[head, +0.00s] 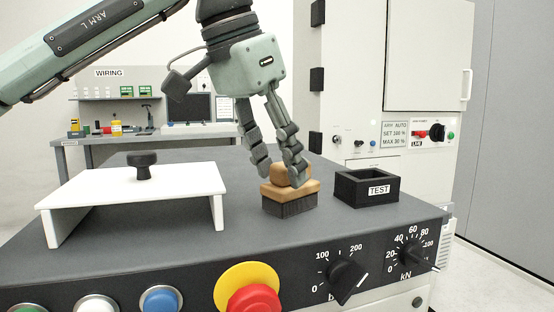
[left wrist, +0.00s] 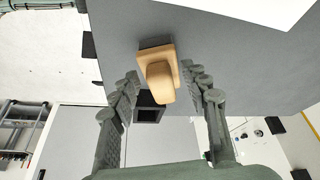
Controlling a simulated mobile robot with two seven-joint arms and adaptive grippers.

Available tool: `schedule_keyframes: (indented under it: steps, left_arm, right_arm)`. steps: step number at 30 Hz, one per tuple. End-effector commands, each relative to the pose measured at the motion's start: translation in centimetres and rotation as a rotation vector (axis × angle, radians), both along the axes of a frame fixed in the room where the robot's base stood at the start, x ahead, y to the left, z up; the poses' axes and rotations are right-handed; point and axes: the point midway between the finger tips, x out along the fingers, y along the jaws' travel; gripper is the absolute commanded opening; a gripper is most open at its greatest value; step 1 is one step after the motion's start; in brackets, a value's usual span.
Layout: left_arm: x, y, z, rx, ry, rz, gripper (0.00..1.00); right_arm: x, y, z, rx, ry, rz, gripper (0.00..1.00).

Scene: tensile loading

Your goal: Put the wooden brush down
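The wooden brush (head: 290,196), with a tan block and knob and dark bristles, stands upright, bristles down, on the dark console top. My left gripper (head: 278,174) is above it, with its fingers on either side of the knob. In the left wrist view the brush (left wrist: 158,75) lies beyond and between the fingertips of the gripper (left wrist: 160,76). A gap shows on each side of the knob, so the gripper is open. One finger hides part of the knob in the head view. My right gripper is not in view.
A black open box labelled TEST (head: 367,188) stands just right of the brush. A white raised plate (head: 130,195) with a black knob stands to the left. Dials, buttons and a red emergency stop (head: 254,300) line the console front. Bare console top lies between plate and brush.

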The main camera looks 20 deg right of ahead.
Motion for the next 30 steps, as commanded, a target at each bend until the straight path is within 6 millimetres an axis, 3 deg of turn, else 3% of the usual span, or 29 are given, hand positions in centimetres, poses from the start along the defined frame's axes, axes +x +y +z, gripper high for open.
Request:
schedule_keyframes:
  steps: [10,24,30]
  left_arm:
    - [-0.1,0.3,1.2,0.0,-0.002,0.001,0.46]
    - [-1.4,3.5,9.9,-0.001,-0.002,0.0,0.46]
    - [-1.6,4.2,11.3,0.0,-0.001,0.0,0.46]
  right_arm:
    - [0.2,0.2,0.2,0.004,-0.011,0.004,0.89]
    - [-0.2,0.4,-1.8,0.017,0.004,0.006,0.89]
    - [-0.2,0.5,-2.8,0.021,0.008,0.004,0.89]
